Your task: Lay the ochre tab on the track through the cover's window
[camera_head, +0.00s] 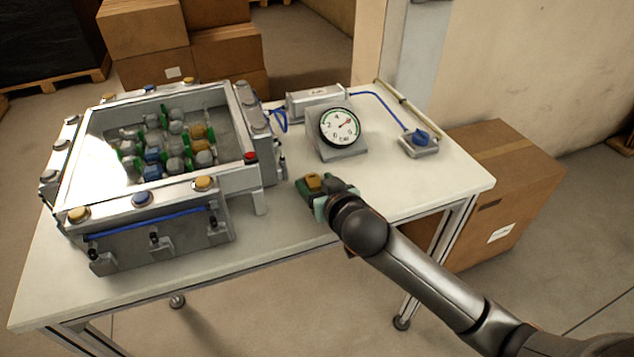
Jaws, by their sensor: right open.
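The cover (240,140) is a grey metal frame around a large window on the box at the left of the table. A bright reflection lies on the window's left side. Through the window I see several grey, green, blue and ochre pieces (202,133); I cannot make out the track among them. A small ochre-topped, dark green piece (314,182) is on or just above the table right of the box; it may be the ochre tab. My right gripper (322,196) is open at this piece, and its fingers are partly hidden by its own wrist. My left gripper is not in view.
A dial gauge (343,127) stands on a grey block behind the right gripper. A blue knob (421,136) on a small base sits farther right, with a blue hose. The table's (300,262) front right is clear.

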